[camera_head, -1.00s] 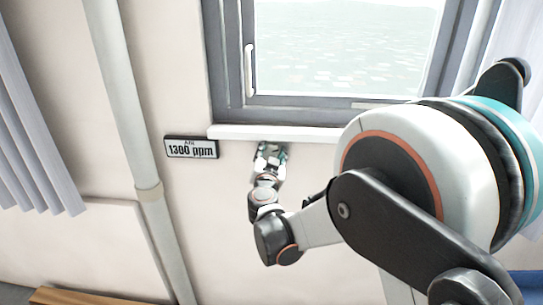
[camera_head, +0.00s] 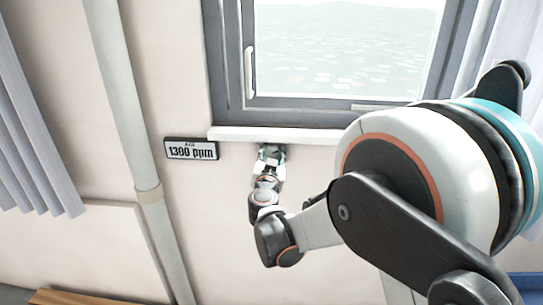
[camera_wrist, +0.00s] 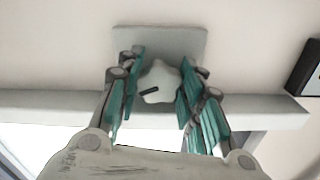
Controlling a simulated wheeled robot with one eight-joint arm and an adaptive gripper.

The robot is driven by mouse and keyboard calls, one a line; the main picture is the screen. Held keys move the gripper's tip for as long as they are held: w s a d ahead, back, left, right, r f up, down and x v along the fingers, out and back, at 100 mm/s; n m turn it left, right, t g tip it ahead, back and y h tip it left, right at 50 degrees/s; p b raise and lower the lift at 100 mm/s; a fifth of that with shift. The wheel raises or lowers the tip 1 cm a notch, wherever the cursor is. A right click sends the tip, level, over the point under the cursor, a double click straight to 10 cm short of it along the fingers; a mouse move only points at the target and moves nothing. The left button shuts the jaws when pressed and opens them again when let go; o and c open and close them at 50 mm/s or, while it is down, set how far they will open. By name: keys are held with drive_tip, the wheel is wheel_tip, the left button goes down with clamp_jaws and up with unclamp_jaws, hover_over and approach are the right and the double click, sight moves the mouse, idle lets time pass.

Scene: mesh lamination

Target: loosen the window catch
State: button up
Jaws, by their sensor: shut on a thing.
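A pale knob (camera_wrist: 158,82) with a dark pointer mark sits on a square grey plate (camera_wrist: 190,38) on the wall, just under the window sill. My gripper (camera_wrist: 161,85) is shut on this knob, with teal finger pads on both of its sides. In the head view my gripper (camera_head: 270,155) is small and hides the knob. The window's white handle (camera_head: 249,72) stands upright on the left of the grey frame (camera_head: 234,60), apart from my gripper. The window looks closed.
The white sill (camera_head: 290,134) runs right above my gripper. A display reading 1300 ppm (camera_head: 191,149) hangs to the left. A vertical pipe (camera_head: 125,100) and a blind (camera_head: 30,130) are further left. Bare wall lies below.

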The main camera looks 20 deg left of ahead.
drive_tip(key=n, duration=0.7)
drive_tip(key=shift+d, duration=0.15)
idle(0.4)
drive_tip(key=o, duration=0.8)
drive_tip(key=v, duration=1.2)
drive_tip(key=shift+o, duration=0.6)
